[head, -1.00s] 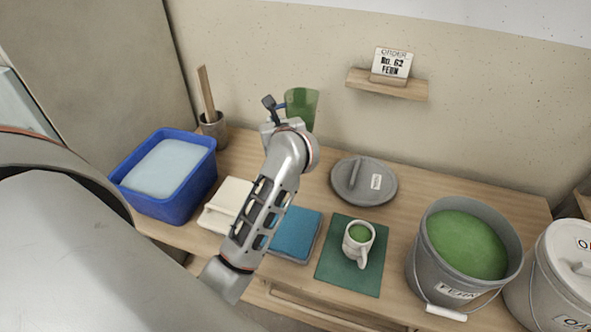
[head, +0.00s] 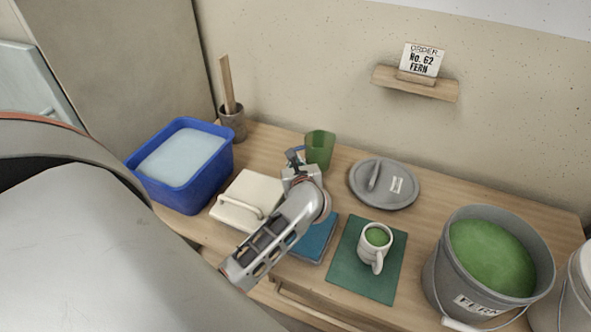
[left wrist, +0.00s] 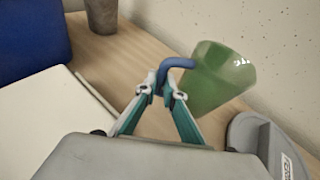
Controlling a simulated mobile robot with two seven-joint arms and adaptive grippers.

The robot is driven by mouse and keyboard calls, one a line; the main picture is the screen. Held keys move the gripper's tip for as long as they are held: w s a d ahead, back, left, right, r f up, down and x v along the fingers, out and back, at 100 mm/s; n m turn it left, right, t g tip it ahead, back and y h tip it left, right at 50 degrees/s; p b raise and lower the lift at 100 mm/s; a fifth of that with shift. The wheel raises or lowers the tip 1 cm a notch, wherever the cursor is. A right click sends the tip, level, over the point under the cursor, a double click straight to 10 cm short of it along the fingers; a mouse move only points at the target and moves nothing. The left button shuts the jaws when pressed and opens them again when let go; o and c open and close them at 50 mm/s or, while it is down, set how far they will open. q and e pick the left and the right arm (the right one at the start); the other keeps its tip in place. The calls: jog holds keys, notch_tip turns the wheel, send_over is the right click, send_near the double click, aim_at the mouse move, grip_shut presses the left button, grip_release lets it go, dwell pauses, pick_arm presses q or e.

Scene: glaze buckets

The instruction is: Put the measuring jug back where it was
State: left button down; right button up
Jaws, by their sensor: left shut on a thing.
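The measuring jug is a green translucent cup (head: 320,149) with a blue handle, at the back of the table in the head view. It also shows in the left wrist view (left wrist: 218,78), tilted in that picture. My left gripper (left wrist: 163,92) is shut on the blue handle. In the head view my left gripper (head: 294,160) is just left of the jug. Whether the jug's base touches the table is hard to tell. My right gripper is not in view.
A grey lid (head: 384,184) lies just right of the jug. A cream slab with a handle (head: 243,197), a blue tub (head: 180,165) and a stick pot (head: 233,124) are to the left. A mug (head: 374,246) stands on a green mat (head: 345,268); a fern bucket (head: 440,272) is at right.

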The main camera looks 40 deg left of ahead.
pick_arm(q)
notch_tip(320, 180, down, 3)
jog(key=shift+r, duration=0.15)
jog(key=shift+f, duration=0.2)
jog(key=shift+b, duration=0.3)
jog(key=shift+f, duration=0.2)
jog(key=c, duration=2.2)
grip_release()
jog(key=shift+o, duration=0.2)
